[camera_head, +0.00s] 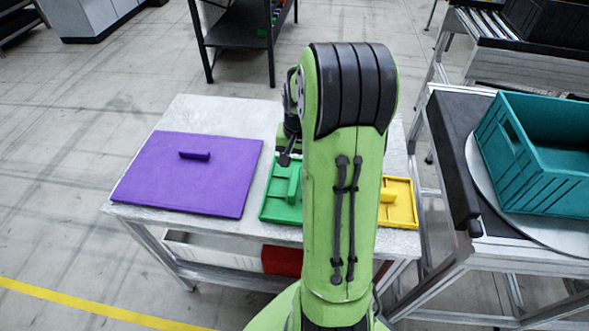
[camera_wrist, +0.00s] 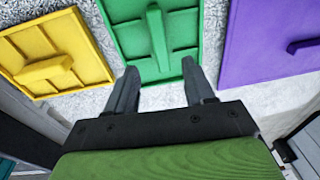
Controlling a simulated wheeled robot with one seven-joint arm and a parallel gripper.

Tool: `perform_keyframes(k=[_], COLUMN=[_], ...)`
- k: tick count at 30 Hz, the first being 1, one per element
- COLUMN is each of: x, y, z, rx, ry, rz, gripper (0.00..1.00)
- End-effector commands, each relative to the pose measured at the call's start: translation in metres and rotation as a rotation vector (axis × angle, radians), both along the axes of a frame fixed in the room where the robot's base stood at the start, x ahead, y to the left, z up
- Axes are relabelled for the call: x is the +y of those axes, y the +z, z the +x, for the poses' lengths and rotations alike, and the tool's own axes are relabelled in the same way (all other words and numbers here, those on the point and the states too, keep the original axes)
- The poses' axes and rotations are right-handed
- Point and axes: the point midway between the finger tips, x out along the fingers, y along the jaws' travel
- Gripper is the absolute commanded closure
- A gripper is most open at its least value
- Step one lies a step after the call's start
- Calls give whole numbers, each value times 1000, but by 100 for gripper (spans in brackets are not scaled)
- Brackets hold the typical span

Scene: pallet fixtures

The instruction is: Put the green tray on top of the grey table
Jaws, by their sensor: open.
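The green tray (camera_head: 279,206) lies flat on the grey table (camera_head: 204,114), between a purple tray and a yellow tray. My arm hides its right part in the head view. In the wrist view the green tray (camera_wrist: 182,22), with a raised handle bar along its middle, lies ahead of my gripper. My gripper (camera_wrist: 163,77) is open and empty, with its two fingers pointing toward the tray's near edge and the handle between their lines. In the head view the gripper is mostly hidden behind my arm.
The purple tray (camera_head: 190,178) with a small handle covers the table's left part. The yellow tray (camera_head: 399,204) lies at right, also near the fingers in the wrist view (camera_wrist: 75,72). A teal crate (camera_head: 560,170) stands on a separate right-hand station. White and red (camera_head: 281,261) bins sit underneath.

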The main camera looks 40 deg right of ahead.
Motion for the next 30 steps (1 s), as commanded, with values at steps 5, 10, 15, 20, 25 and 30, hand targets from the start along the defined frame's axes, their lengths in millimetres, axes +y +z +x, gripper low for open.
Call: perform_keyframes(k=[5,10,15,20,25,30], x=[2,48,130,189,218,223], y=[23,62,116,139,141,140], z=[-2,-4,-37,-89,-132,-142], rx=[-2,-38,-123,-224,-312,-333], ry=[4,148,420,666,846,892], rz=[-1,-60,-151,-210,-235,-239], gripper=[47,47,47,47,47,47])
